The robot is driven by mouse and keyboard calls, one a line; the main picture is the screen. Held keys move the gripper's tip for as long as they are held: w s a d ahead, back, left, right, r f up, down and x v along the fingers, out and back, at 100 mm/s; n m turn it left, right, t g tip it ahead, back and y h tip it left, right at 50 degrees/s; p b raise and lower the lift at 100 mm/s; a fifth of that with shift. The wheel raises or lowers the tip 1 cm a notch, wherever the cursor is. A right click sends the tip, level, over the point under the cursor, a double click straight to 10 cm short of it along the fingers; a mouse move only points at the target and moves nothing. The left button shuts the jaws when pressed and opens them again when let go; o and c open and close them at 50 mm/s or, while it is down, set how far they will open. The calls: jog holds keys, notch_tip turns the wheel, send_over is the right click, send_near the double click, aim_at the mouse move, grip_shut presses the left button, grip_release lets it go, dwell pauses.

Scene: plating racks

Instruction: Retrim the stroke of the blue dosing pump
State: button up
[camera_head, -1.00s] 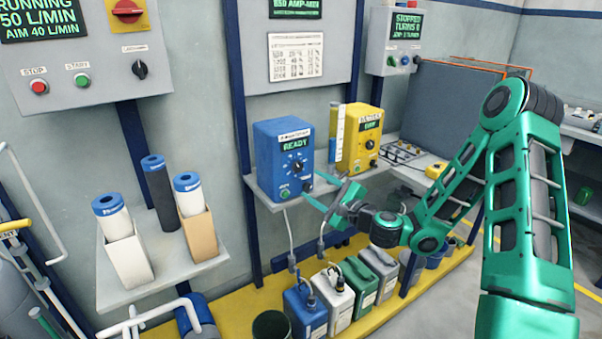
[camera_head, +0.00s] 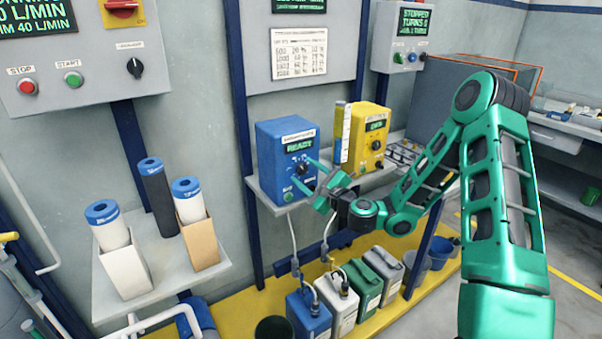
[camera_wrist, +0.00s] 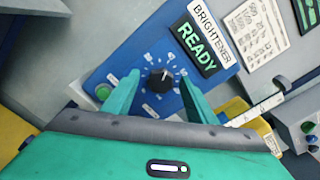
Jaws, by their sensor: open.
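The blue dosing pump (camera_head: 274,160) stands on a grey shelf against the wall. Its lit display reads READY, and the label above it in the wrist view reads BRIGHTENER. Its black stroke dial (camera_wrist: 159,79) has a white pointer mark and a ring of white marks around it. A green button (camera_wrist: 103,91) sits on the same face. My gripper (camera_head: 307,183) is in front of the pump face, its fingers open. In the wrist view, my open gripper (camera_wrist: 155,100) has one finger on each side of the dial, with visible gaps. Nothing is held.
A yellow pump (camera_head: 366,135) stands right of the blue one, with a white gauge strip (camera_head: 343,132) between them. Several jugs (camera_head: 309,312) stand on the yellow platform below, with hoses rising to the pumps. A wall chart (camera_head: 299,53) hangs above.

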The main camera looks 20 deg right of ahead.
jog(key=shift+w, duration=0.2)
jog(key=shift+d, duration=0.1)
jog(key=c, duration=1.1)
jog(key=shift+o, duration=0.2)
jog(key=shift+n, duration=0.4)
jog(key=shift+f+n, duration=0.1)
jog(key=shift+n, duration=2.4)
jog(key=o, duration=1.1)
jog(key=shift+c, duration=0.2)
